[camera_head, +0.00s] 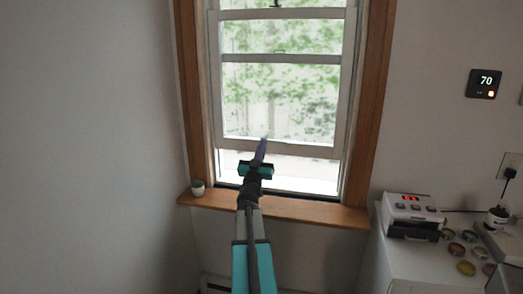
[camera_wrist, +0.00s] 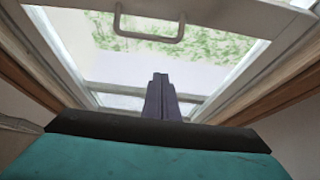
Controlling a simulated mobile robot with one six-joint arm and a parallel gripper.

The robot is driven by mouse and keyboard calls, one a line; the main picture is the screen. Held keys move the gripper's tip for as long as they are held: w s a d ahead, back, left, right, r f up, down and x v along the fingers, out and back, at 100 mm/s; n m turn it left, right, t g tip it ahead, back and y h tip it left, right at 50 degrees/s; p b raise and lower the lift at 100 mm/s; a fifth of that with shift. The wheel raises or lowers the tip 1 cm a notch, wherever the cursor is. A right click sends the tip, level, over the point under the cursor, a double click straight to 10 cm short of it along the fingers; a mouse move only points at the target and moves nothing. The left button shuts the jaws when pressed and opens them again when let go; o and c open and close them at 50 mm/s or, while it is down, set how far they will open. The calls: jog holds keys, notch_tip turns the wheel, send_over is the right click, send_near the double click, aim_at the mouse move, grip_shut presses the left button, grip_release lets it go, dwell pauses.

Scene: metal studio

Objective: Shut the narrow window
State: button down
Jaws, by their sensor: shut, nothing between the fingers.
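The narrow window stands in a wooden frame in the head view. Its white lower sash (camera_head: 310,151) is raised, with a bright open gap between its bottom rail and the sill. My gripper (camera_head: 264,139) points up in front of the bottom rail, near the middle of the sash; I cannot tell whether it touches. In the wrist view my gripper (camera_wrist: 160,78) has its two dark fingers together with nothing between them. A pale handle (camera_wrist: 150,28) on the window shows beyond the fingertips, apart from them.
The wooden sill (camera_head: 300,209) runs below the window, with a small pot (camera_head: 198,188) at its left end. At right, a white counter (camera_head: 415,255) holds a boxy appliance (camera_head: 412,216) and several small round items. A thermostat (camera_head: 483,84) is on the right wall.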

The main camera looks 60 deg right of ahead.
jog(key=shift+w+d+f+p, duration=0.2)
jog(key=shift+w+d, duration=0.1)
jog(key=shift+d, duration=0.65)
jog(key=shift+w+d+f+p, duration=0.15)
jog(key=shift+w+d+p, duration=0.1)
jog(key=shift+d, duration=0.65)
jog(key=shift+w+d+f+p, duration=0.15)
jog(key=shift+w+d, duration=0.15)
jog(key=shift+d, duration=0.65)
notch_tip(320, 180, down, 9)
jog(key=b, duration=0.6)
jog(key=shift+r, duration=0.1)
notch_tip(320, 180, up, 4)
jog(key=a+p, duration=0.1)
jog(key=p, duration=0.1)
jog(key=b+v, duration=0.1)
jog(key=v, duration=0.9)
jog(key=shift+s, duration=0.2)
